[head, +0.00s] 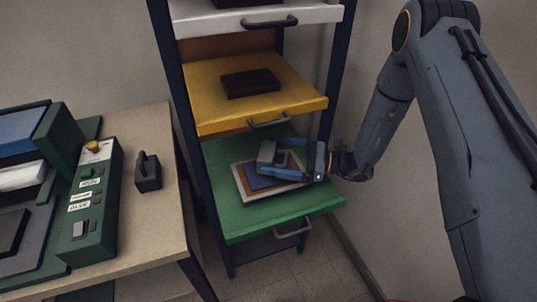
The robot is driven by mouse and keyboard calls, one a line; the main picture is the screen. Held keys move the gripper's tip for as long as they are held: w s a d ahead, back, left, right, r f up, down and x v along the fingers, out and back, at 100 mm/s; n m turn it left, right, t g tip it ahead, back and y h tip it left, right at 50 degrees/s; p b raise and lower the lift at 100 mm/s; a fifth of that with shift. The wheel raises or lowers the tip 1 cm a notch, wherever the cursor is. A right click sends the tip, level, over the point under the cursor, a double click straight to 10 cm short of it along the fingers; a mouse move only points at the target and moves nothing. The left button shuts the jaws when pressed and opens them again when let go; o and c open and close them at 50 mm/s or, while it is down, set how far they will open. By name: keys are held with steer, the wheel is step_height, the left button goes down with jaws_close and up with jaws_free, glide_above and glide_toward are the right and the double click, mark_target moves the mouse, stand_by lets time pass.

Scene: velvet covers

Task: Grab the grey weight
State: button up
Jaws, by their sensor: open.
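A grey weight (267,153) with a darker top part sits on a small stack of flat sheets (250,183) in the pulled-out green drawer (234,214). My gripper (283,158) reaches in from the right, low over the drawer. Its jaws are open, with one finger towards the far side of the weight and one towards the near side. The fingers hide part of the weight, and I cannot tell whether they touch it.
A yellow drawer (205,98) with a dark block (250,83) juts out just above. A table (150,235) at left holds a green control box (92,205) and a dark handled block (148,173). Dark rack posts (333,75) flank the drawers.

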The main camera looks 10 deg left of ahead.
steer(key=shift+a+p, duration=0.35)
steer(key=shift+a, duration=0.95)
steer(key=c, duration=1.9)
steer(key=shift+w+r, duration=0.1)
steer(key=shift+c, duration=1.4)
steer(key=shift+r, duration=0.15)
